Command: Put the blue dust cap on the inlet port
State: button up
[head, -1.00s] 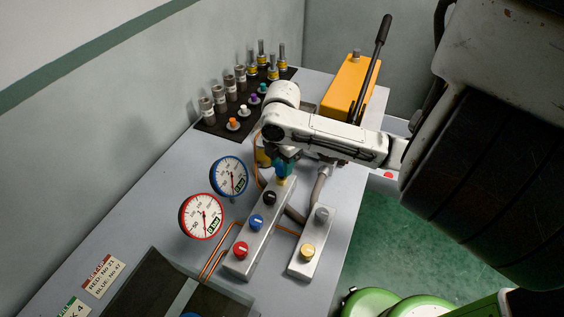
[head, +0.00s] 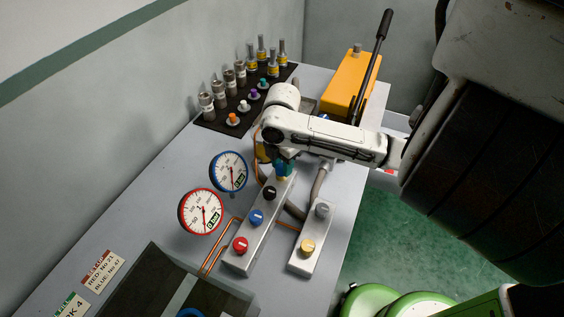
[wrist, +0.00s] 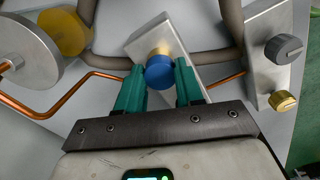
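The blue dust cap (wrist: 160,72) sits between my gripper's fingertips, in line with the brass inlet port (wrist: 158,52) and against it as far as I can see. The port is at the end of the metal valve block (wrist: 140,38). My gripper (wrist: 160,80) has two teal fingers, one on each side of the cap, with the cap filling the gap. In the head view my gripper (head: 285,168) is at the far end of the block, and its fingers mostly hide the cap. The brass of the port (head: 282,178) shows just below them.
The block carries black, blue (head: 257,217) and red knobs. A second block (head: 312,240) stands to its right. Two gauges (head: 229,172) and copper pipes are at left. A black mat (head: 210,126) with fittings and coloured caps and a yellow pump box (head: 352,80) are behind.

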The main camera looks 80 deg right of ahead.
jog(key=o, duration=0.5)
jog(key=shift+r, duration=0.15)
notch_tip(320, 180, up, 11)
jog(key=shift+f, duration=0.2)
dwell(0.7)
